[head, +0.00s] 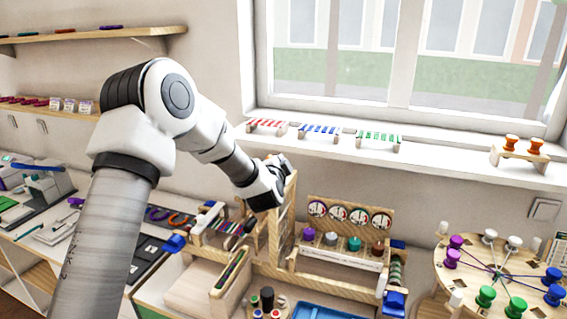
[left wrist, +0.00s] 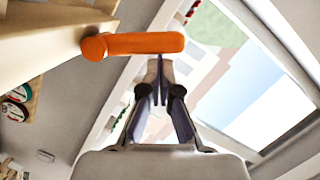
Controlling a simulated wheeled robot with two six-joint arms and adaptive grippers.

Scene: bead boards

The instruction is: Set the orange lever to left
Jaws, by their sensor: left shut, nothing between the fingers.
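The orange lever (left wrist: 140,44) shows in the left wrist view as a thick bar with a rounded hub at its left end, beside a pale wooden board (left wrist: 45,40). The bar points to the right in that picture. My left gripper (left wrist: 158,62) is shut and empty, its fingertips just below the bar's right half; I cannot tell whether they touch it. In the head view my left gripper (head: 270,178) is beside the top of an upright wooden post (head: 286,205). The lever cannot be made out there. My right gripper is not in view.
A wooden panel with several dials (head: 350,214) and coloured knobs stands right of the post. A round peg board (head: 450,278) is at the far right. The window sill (head: 430,150) behind holds small coloured racks. A blue tray (head: 318,311) is at the front.

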